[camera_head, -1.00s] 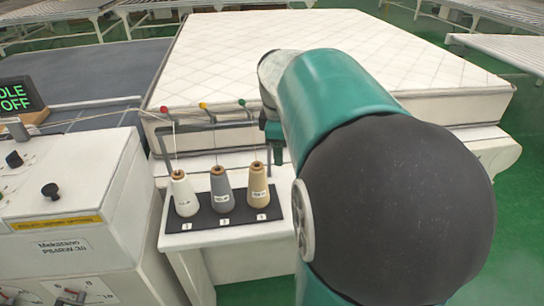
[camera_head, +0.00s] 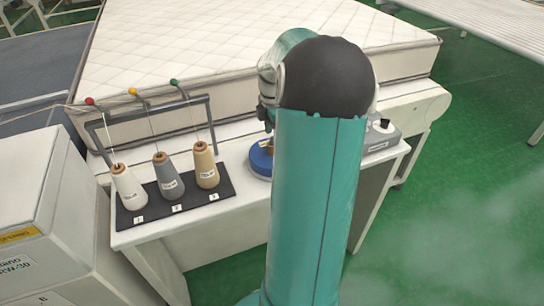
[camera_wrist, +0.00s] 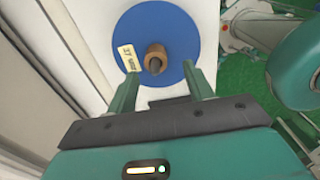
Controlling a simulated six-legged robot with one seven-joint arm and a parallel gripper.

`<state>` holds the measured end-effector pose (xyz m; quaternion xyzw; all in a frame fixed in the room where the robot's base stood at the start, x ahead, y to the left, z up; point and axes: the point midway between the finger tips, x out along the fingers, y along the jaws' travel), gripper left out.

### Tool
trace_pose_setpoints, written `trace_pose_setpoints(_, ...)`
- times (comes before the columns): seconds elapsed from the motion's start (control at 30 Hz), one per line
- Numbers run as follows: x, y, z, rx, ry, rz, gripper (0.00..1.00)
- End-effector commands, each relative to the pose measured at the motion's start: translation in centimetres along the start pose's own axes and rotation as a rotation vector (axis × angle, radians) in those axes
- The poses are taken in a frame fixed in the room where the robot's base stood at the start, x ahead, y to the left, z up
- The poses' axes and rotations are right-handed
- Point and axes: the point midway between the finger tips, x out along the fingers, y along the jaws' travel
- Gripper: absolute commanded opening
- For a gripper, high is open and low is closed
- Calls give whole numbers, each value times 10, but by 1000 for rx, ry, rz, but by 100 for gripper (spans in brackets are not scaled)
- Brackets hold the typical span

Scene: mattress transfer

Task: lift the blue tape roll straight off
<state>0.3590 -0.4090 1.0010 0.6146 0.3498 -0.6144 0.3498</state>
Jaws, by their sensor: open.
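The blue tape roll (camera_head: 260,162) lies on the white table, partly hidden behind my arm in the head view. In the wrist view it shows as a flat blue disc (camera_wrist: 180,28) with a brown core around a dark centre pin and a cream label on its left side. My gripper (camera_wrist: 160,74) is open, its two green fingers apart. I cannot tell the height gap to the roll. My gripper is mostly hidden by my arm in the head view.
White, grey and tan thread cones (camera_head: 165,176) stand on a black mat (camera_head: 185,203) left of the roll, under a thread rack (camera_head: 205,98). A grey box with a black knob (camera_head: 382,134) sits right of my arm. The mattress (camera_head: 210,45) lies behind.

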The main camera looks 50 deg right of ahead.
Motion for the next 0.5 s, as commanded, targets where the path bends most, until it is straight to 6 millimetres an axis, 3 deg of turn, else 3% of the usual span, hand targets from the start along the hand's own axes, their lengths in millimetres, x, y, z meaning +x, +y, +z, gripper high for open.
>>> trace_pose_setpoints(0.33, 43, 6, 1, 0, 1, -2, 52)
trace_pose_setpoints(0.5, 55, 6, 1, 0, 0, 0, 52)
